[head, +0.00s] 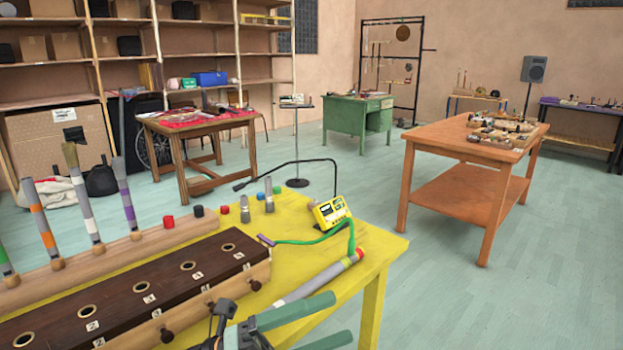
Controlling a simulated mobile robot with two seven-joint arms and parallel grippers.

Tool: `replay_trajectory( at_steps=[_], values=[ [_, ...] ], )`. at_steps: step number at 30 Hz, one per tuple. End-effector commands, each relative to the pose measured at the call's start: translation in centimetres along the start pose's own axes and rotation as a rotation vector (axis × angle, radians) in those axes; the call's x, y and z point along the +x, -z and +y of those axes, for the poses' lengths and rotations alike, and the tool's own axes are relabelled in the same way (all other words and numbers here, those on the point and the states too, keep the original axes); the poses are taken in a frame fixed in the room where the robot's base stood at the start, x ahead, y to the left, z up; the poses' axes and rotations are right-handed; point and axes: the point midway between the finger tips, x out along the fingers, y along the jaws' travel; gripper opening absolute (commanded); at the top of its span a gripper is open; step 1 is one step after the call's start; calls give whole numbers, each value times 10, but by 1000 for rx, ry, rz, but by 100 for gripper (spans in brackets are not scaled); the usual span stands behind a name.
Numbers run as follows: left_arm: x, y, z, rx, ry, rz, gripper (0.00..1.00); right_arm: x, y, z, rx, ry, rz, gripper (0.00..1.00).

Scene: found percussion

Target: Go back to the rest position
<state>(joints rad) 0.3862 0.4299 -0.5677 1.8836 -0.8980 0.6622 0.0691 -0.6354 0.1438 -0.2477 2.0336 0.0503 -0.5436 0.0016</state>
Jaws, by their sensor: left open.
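My left gripper (340,318) shows at the bottom middle of the head view, over the near edge of the yellow table (372,262). Its two green fingers are apart, point right, and hold nothing that I can see. Just beyond the fingers a grey tube (312,284) with a red band lies on the table. A long wooden box (135,292) with a dark top, round holes and number labels is left of the gripper. My right gripper is not in view.
A yellow meter (331,212) with a green cable stands near the table's far right corner. Upright sticks stand in a wooden rail (120,250) behind the box. Small coloured caps lie near it. Open floor (480,310) separates this table from the orange wooden table (465,145).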

Motion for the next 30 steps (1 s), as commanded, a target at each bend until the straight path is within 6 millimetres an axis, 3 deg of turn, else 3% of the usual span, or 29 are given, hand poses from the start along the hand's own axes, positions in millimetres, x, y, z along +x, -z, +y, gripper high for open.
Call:
replay_trajectory(
  at_steps=[5, 8, 11, 15, 22, 24, 26, 30],
  values=[
    [-48, -37, 34, -402, 177, -430, 100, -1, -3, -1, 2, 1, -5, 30],
    [-90, -48, 74, -634, 227, -683, 100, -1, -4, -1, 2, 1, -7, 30],
    [-140, -42, 126, -870, 241, -939, 100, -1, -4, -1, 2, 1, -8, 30],
    [-201, -5, 193, -1160, 218, -1236, 100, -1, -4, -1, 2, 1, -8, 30],
    [-269, 94, 270, -1550, 124, -1596, 100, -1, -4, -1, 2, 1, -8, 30],
    [-283, 129, 285, -1660, 87, -1688, 100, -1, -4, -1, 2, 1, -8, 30],
    [-277, 122, 259, -1649, 97, -1687, 100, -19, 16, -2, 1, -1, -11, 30],
    [-275, 120, 229, -1634, 110, -1703, 100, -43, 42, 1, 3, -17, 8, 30]
  ],
)
